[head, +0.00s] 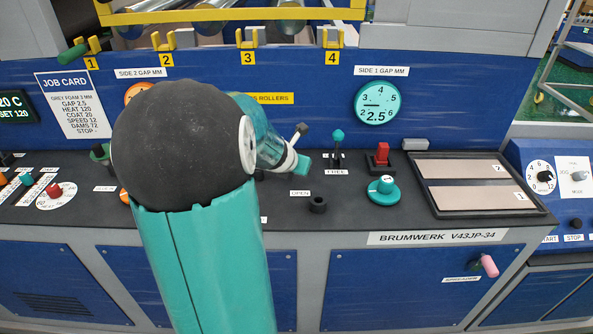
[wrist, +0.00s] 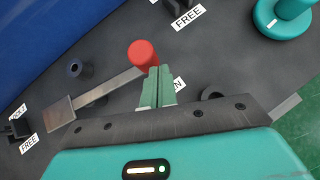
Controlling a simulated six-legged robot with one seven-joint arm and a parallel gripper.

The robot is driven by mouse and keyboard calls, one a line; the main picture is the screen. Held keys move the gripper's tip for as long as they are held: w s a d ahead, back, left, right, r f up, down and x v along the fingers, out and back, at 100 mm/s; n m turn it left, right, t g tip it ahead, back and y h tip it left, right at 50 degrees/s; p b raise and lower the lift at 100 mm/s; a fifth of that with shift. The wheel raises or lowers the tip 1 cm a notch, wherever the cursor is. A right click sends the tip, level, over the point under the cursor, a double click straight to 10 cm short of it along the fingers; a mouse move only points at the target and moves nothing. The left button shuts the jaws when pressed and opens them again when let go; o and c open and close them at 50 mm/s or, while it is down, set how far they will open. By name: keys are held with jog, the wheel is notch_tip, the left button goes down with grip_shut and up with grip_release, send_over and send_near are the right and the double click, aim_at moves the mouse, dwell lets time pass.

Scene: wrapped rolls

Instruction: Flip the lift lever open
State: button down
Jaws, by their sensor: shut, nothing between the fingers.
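In the wrist view, a lever with a red round knob (wrist: 143,54) has a flat grey arm (wrist: 108,87) running down-left to a square block (wrist: 58,112). No "lift" label is readable on it. My gripper (wrist: 160,72) has its green fingers shut and empty, with tips right beside the knob; contact cannot be told. The fingers partly cover an "OPEN" label (wrist: 179,83). In the head view, my gripper (head: 303,165) is low over the console, left of the "FREE" lever (head: 338,137). The red-knobbed lever is hidden there behind my arm.
The teal dial knob (head: 384,190), red switch (head: 382,155) and recessed tray (head: 475,184) lie to the right. A short black post (head: 318,204) stands near the "OPEN" label. The blue panel rises behind the console.

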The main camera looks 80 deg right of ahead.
jog(key=shift+s+d, duration=0.25)
jog(key=shift+d, duration=0.15)
jog(key=shift+s+d+r, duration=0.1)
jog(key=shift+s, duration=0.1)
dwell(0.4)
